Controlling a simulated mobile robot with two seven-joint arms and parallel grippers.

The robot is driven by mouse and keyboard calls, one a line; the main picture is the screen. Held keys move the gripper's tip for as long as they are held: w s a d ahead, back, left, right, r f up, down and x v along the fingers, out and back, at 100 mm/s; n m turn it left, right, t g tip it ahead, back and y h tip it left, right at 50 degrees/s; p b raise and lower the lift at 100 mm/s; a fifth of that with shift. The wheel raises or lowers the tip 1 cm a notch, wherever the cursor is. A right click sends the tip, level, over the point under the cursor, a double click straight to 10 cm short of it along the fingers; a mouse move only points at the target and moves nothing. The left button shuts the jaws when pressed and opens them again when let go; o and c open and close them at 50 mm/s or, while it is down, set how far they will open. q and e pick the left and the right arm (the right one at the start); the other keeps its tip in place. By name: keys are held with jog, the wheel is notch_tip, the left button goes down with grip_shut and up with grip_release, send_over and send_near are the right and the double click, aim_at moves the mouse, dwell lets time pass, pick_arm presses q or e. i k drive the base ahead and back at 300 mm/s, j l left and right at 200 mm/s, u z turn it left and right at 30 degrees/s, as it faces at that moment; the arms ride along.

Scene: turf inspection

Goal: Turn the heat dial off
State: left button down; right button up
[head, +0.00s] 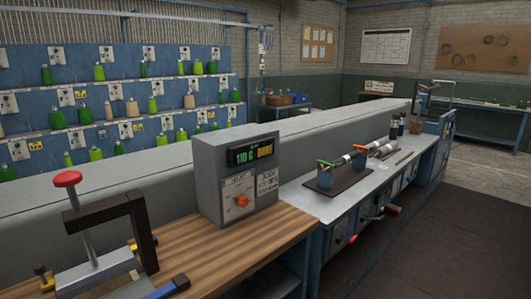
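The heat dial (241,201) is an orange knob on the front of a grey control box (215,165). The box stands at the right end of a wooden worktop (205,250). Its display (251,153) seems to read 110 C in green, with amber text beside it that is too small to read for sure. Two white labels sit around and beside the dial. The dial's exact pointer setting is too small to tell. Neither of my grippers shows in the head view.
A dark press frame with a red knob (68,179) stands on the worktop at the left. A blue-handled tool (167,287) lies at the front. Dark floor (440,250) is clear at the right.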

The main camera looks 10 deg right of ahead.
aim_at(243, 201)
jog(key=i+l, duration=0.15)
jog(key=l, duration=0.2)
jog(key=i+l, duration=0.15)
jog(key=l, duration=0.25)
jog(key=i+l, duration=0.15)
jog(key=l, duration=0.2)
jog(key=i+l, duration=0.15)
jog(key=l, duration=0.2)
jog(key=i+l, duration=0.15)
jog(key=l, duration=0.25)
jog(key=i+l, duration=0.15)
jog(key=l, duration=0.2)
jog(key=i+l, duration=0.1)
jog(key=l, duration=0.25)
